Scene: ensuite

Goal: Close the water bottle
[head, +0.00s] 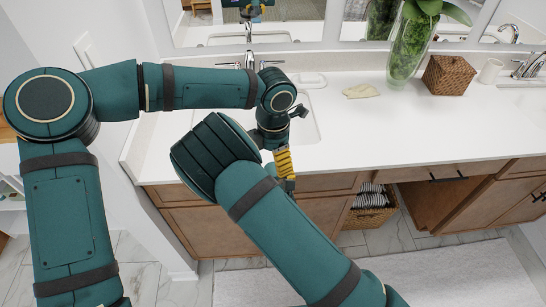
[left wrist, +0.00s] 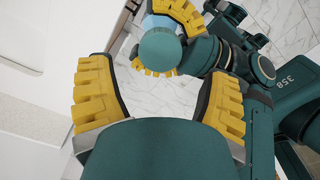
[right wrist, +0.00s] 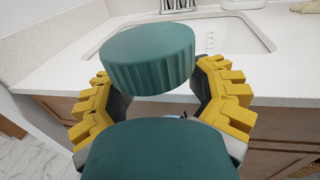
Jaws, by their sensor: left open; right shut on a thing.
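A water bottle with a light blue body (left wrist: 158,22) shows in the left wrist view, between the yellow fingers of my right gripper (right wrist: 155,72). Its round teal cap (left wrist: 160,49) faces the left wrist camera. In the right wrist view the ribbed cap (right wrist: 148,60) stands large and slightly tilted, just beyond the fingers; the bottle body is mostly hidden there. I cannot tell whether the cap is seated on the neck. My left gripper (left wrist: 160,75) is open, its fingers spread either side of the cap's line and apart from it. In the head view its yellow fingers (head: 284,165) hang before the counter.
A white counter (head: 370,135) with a sink (right wrist: 185,45) stands ahead, above wooden cabinets (head: 325,184). A plant vase (head: 407,50), a woven box (head: 449,75) and a cloth (head: 360,91) sit on the counter. A basket (head: 368,216) is in the open shelf below.

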